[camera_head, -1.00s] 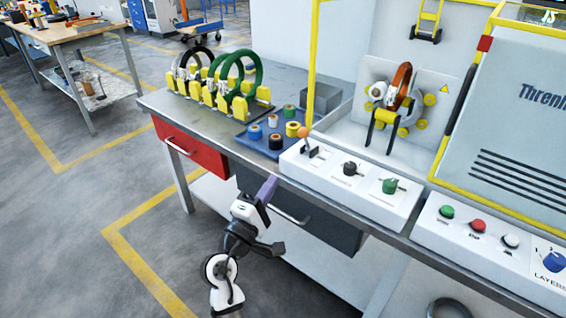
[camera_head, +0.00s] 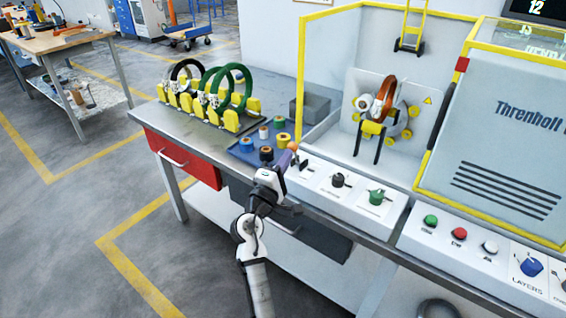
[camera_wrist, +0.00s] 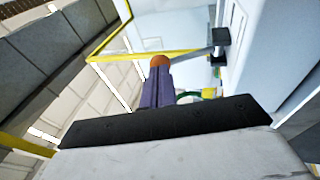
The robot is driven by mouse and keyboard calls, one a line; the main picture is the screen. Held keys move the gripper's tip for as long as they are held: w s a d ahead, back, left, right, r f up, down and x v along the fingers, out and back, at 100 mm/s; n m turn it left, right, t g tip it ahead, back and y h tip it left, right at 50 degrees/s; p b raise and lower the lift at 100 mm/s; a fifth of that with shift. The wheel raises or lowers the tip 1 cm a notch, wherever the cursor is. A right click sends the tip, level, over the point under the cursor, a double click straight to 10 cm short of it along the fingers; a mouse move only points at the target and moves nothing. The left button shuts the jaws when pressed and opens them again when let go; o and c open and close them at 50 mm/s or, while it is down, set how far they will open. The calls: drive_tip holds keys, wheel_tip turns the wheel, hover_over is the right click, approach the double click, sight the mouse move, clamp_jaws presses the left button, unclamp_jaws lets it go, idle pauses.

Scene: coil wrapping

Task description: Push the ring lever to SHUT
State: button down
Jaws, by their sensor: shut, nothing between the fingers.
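The ring lever (camera_head: 293,146) is an orange ball knob on a thin shaft, at the left end of the white control box. In the wrist view the orange knob (camera_wrist: 159,60) shows just past my fingertips, with its grey shaft running right to a dark mount. My gripper (camera_head: 285,158) is shut and empty, its purple fingers beside the knob. In the wrist view the purple fingers (camera_wrist: 157,88) point straight at the knob; whether they touch it I cannot tell. Any SHUT marking is too small to read.
A black knob (camera_head: 340,181) and a green knob (camera_head: 376,197) sit right of the lever on the box. A blue tray (camera_head: 243,150) with several small spools lies to the left. Yellow frame posts stand behind. The copper-coloured ring (camera_head: 386,98) sits in the machine.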

drive_tip(key=shift+r+p, duration=0.15)
drive_tip(key=shift+p, duration=0.15)
drive_tip(key=p, duration=0.1)
drive_tip(key=r+g+p, duration=0.1)
drive_tip(key=p, duration=0.1)
drive_tip(key=shift+w+d+r, duration=0.15)
drive_tip(key=shift+w+r, duration=0.05)
drive_tip(key=shift+w, duration=0.1)
drive_tip(key=shift+w+d+r+g+p, duration=0.3)
drive_tip(key=shift+w+d+p, duration=0.1)
drive_tip(key=shift+p, duration=0.45)
drive_tip(key=x, duration=0.6)
drive_tip(key=shift+d+r+y, duration=0.3)
drive_tip(key=shift+d+r, duration=0.05)
drive_tip(key=shift+d, duration=0.15)
